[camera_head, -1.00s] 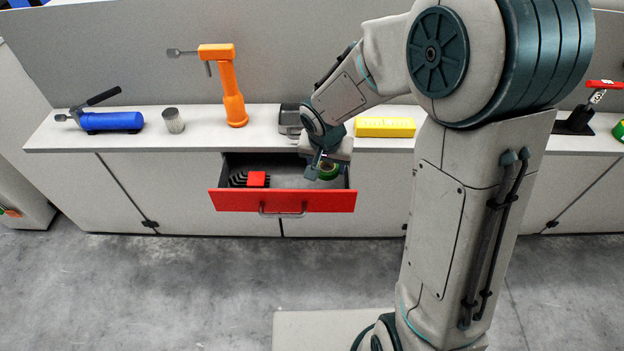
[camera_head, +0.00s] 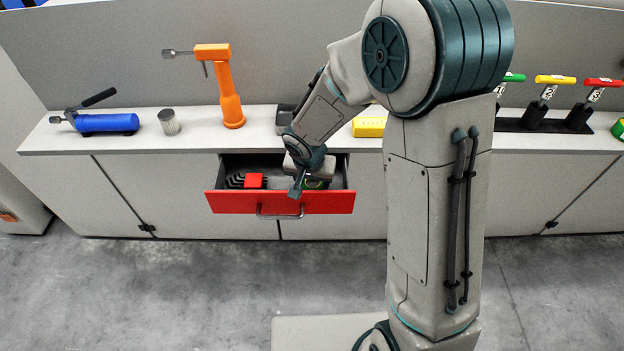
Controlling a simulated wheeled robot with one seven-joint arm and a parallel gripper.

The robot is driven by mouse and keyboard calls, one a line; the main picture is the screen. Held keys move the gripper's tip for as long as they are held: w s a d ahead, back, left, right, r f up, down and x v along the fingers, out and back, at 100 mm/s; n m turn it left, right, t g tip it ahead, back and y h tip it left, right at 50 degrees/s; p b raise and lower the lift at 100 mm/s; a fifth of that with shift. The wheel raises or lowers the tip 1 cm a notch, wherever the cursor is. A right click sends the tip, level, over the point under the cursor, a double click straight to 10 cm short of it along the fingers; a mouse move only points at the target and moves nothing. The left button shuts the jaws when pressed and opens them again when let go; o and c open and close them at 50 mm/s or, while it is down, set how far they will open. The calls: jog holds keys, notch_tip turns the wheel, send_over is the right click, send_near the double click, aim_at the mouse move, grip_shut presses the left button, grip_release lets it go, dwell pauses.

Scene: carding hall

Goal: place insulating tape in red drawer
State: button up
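The red drawer (camera_head: 335,203) is pulled out below the counter. A green ring that looks like the insulating tape (camera_head: 316,184) shows low behind the drawer's front panel, under my gripper. My gripper (camera_head: 299,186) points down over the right half of the drawer, and one dark finger overlaps the red front panel. The other finger is hidden, so I cannot tell whether it grips the tape or whether the tape rests on the drawer floor. A red block (camera_head: 254,181) and a black striped item (camera_head: 235,181) lie in the drawer's left part.
The counter (camera_head: 194,137) holds a blue torch (camera_head: 108,123), a metal cup (camera_head: 169,122), an orange tool (camera_head: 230,98), a dark grey box (camera_head: 285,117) and a yellow box (camera_head: 369,127). Several coloured-handled tools stand in a black rack (camera_head: 527,125) at right, near another green item (camera_head: 618,130).

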jog(key=o, duration=0.4)
jog(key=shift+o, duration=0.2)
jog(key=shift+r, duration=0.1)
jog(key=shift+r+p, duration=0.25)
jog(key=shift+p, duration=0.1)
jog(key=d+p+v, duration=0.1)
jog(key=v, duration=1.1)
jog(key=s+d+r+n, duration=0.1)
jog(key=s+d+r, duration=0.2)
jog(key=s+d, duration=0.3)
jog(key=s+d+r+n, duration=0.1)
jog(key=s+d+r, duration=0.2)
jog(key=s+d, duration=0.3)
jog(key=shift+s+d+r+n+y, duration=0.25)
jog(key=shift+s+n+y, duration=0.15)
jog(key=shift+s, duration=1.35)
